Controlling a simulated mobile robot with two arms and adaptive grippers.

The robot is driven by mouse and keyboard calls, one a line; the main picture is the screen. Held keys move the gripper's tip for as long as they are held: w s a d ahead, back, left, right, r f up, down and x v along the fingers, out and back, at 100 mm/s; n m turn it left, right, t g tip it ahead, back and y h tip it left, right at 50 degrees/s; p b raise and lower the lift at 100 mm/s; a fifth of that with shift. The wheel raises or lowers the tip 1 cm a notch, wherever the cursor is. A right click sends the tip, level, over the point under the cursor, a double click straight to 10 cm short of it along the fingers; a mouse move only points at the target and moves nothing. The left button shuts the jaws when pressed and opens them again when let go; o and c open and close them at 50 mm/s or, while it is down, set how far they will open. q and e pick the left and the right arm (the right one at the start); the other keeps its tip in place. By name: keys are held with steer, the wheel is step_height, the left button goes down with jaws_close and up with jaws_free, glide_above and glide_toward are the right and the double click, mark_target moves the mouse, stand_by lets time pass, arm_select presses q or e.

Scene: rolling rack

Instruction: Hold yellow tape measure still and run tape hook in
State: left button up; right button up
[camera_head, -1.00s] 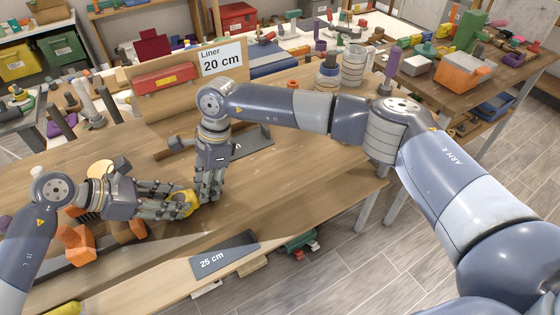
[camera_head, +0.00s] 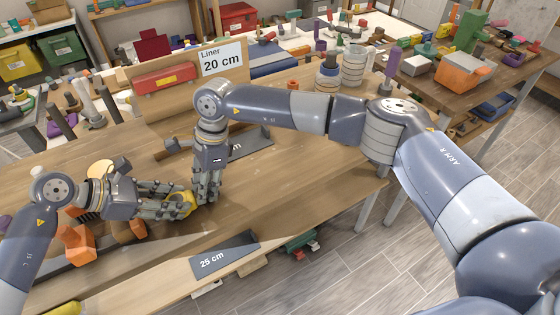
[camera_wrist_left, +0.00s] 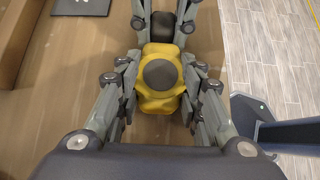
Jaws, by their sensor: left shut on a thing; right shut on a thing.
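The yellow tape measure (camera_head: 182,206) lies on the wooden bench, with my left gripper (camera_head: 176,203) shut around it from the left. In the left wrist view the tape measure (camera_wrist_left: 160,78) has a dark round centre and sits between the fingers of my left gripper (camera_wrist_left: 160,95). My right gripper (camera_head: 206,198) points down right beside the tape measure's right side and is shut. In the left wrist view its fingers (camera_wrist_left: 163,28) show just beyond the tape measure. The tape hook is hidden by the fingers, and no run of tape shows between the two grippers.
A grey plate marked 25 cm (camera_head: 224,255) lies at the bench's front edge. Another dark plate (camera_head: 250,142) lies behind my right gripper. Orange tools (camera_head: 76,243) stand left of the tape measure. A sign reading Liner 20 cm (camera_head: 221,60) stands at the back.

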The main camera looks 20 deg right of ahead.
steer(key=shift+s+a+r, duration=0.1)
steer(key=shift+s+a, duration=0.25)
steer(key=shift+a, duration=0.45)
steer(key=o, duration=1.1)
steer(key=shift+c, duration=0.2)
steer(key=d+v, duration=0.1)
steer(key=v, duration=1.1)
steer(key=shift+w+f, duration=0.2)
steer(key=shift+w, duration=0.2)
